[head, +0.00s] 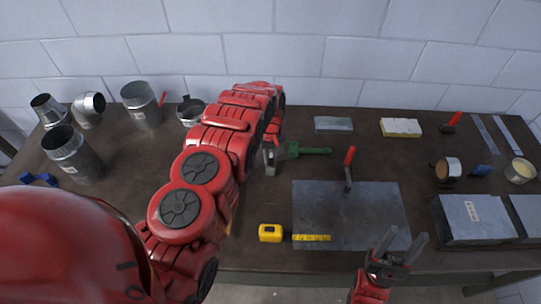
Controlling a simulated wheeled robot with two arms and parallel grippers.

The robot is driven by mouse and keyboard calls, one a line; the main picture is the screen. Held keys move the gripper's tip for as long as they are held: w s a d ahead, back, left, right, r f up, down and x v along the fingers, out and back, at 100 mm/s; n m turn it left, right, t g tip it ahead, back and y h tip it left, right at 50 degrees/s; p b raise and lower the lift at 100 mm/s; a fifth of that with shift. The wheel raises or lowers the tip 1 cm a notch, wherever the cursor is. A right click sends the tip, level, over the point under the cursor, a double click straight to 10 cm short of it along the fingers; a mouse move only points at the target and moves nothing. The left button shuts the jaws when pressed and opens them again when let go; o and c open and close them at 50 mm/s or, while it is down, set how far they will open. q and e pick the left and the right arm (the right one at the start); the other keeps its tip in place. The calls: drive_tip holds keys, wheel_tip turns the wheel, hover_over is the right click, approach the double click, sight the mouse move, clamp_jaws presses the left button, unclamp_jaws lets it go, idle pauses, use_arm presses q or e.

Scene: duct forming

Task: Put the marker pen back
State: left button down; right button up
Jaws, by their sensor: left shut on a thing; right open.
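My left arm reaches across the middle of the table in the head view. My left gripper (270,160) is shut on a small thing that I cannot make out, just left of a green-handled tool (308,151). I cannot pick out the marker pen with certainty. My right gripper (398,240) is open and empty, over the table's front edge at the lower right corner of a grey metal sheet (350,222).
A red-handled tool (349,168) lies at the sheet's back edge. A yellow tape measure (270,233) is in front. Duct pieces (75,155) stand left; an open round container (189,110) is partly behind my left arm. Grey blocks (475,218) and small tools are right.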

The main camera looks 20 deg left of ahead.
sight(271, 151)
use_arm(q)
drive_tip(key=shift+f, duration=0.15)
drive_tip(key=shift+f, duration=0.1)
drive_tip(key=c, duration=0.7)
unclamp_jaws()
drive_tip(key=shift+r, duration=0.25)
drive_tip(key=shift+r+b, duration=0.35)
drive_tip(key=shift+r, duration=0.1)
wheel_tip(271, 151, up, 5)
drive_tip(key=shift+f+b, duration=0.1)
drive_tip(key=shift+b, duration=1.15)
wheel_tip(271, 151, up, 6)
drive_tip(key=p, duration=0.5)
drive_tip(key=shift+r+p, duration=0.2)
drive_tip(key=shift+p, duration=0.15)
